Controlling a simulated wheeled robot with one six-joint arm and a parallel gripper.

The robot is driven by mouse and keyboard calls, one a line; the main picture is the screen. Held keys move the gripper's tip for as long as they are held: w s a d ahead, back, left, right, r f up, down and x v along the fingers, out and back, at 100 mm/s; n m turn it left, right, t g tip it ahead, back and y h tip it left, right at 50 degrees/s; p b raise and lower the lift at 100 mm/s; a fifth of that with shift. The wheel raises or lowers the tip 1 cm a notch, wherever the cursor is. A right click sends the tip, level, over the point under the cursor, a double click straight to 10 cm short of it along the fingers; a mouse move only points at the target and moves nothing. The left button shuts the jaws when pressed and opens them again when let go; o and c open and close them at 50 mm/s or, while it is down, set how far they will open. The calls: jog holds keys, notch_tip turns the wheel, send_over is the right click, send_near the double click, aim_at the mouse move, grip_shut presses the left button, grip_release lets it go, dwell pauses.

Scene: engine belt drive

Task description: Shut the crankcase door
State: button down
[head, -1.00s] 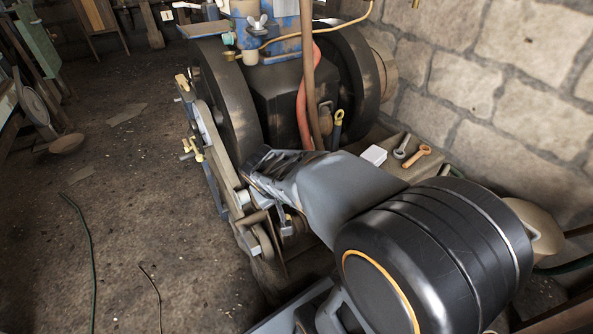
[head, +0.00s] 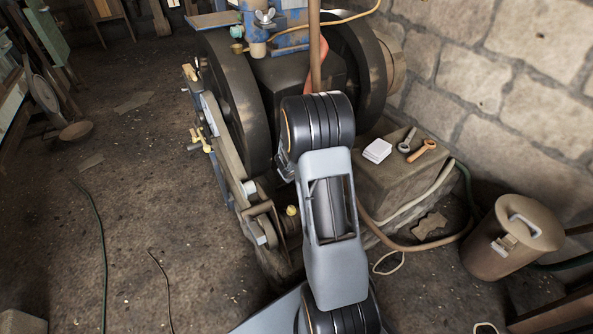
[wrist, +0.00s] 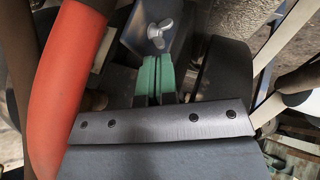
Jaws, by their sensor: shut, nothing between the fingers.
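My gripper (wrist: 156,75) shows in the wrist view with its two green fingers closed together and nothing between them. Just beyond the fingertips is a grey metal plate with a wing nut (wrist: 160,34). I cannot tell whether this plate is the crankcase door, or whether the fingers touch it. In the head view, the dark crankcase (head: 283,82) sits between two large black flywheels. My arm covers its lower part and hides my gripper. No door edge or gap can be made out there.
A thick red hose (wrist: 68,85) runs close on the left in the wrist view. The left flywheel (head: 236,105) and a belt guard rail stand beside my arm. A stone block (head: 392,170) holds a white box and tools. A brown bin (head: 512,238) stands right. The left floor is mostly open.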

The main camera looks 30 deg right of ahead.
jog(key=w+d+f, duration=0.3)
jog(key=d+f, duration=0.1)
jog(key=d, duration=0.2)
jog(key=shift+d+f+p, duration=0.2)
jog(key=shift+f+p, duration=0.1)
jog(key=shift+f, duration=0.05)
jog(key=shift+w, duration=0.15)
